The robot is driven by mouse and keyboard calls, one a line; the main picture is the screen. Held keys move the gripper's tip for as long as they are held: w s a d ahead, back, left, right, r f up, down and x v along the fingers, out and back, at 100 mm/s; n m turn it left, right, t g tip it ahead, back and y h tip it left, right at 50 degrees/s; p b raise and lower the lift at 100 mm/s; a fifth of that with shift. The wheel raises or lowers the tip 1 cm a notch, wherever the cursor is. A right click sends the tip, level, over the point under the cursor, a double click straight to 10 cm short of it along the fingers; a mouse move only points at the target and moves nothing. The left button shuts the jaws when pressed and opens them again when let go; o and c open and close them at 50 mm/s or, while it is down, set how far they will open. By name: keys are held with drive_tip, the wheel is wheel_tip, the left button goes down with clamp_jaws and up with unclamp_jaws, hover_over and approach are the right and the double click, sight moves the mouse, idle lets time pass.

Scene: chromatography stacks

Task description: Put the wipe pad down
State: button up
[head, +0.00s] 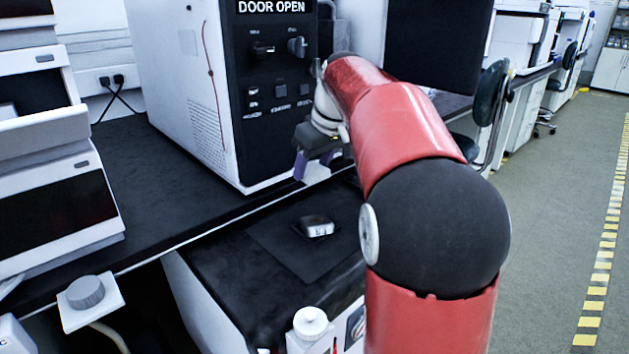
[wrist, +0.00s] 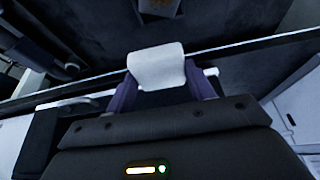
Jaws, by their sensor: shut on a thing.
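The wipe pad is a small white block with rounded edges (wrist: 157,66). In the wrist view it sits between the two purple fingers of my gripper (wrist: 160,84), which is shut on it. In the head view my gripper (head: 318,162) is above the bench edge, in front of the black instrument panel.
A small shiny block (head: 317,226) lies on a dark square mat (head: 275,240) on the lower black surface, below my gripper. The instrument with the "DOOR OPEN" label (head: 270,60) stands close behind. A white-capped bottle (head: 310,322) is at the front.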

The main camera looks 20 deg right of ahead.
drive_tip(key=s+d+r+b, duration=0.45)
drive_tip(key=d+r, duration=0.35)
drive_tip(key=d, duration=0.3)
drive_tip(key=f+b, duration=0.2)
drive_tip(key=f, duration=0.4)
drive_tip(key=f+b, duration=0.2)
drive_tip(key=f, duration=0.4)
drive_tip(key=f+b, duration=0.2)
drive_tip(key=f, duration=0.5)
drive_tip(key=shift+s+a+f, duration=0.1)
drive_tip(key=shift+s, duration=0.25)
drive_tip(key=shift+f, duration=0.15)
drive_tip(key=o, duration=0.9)
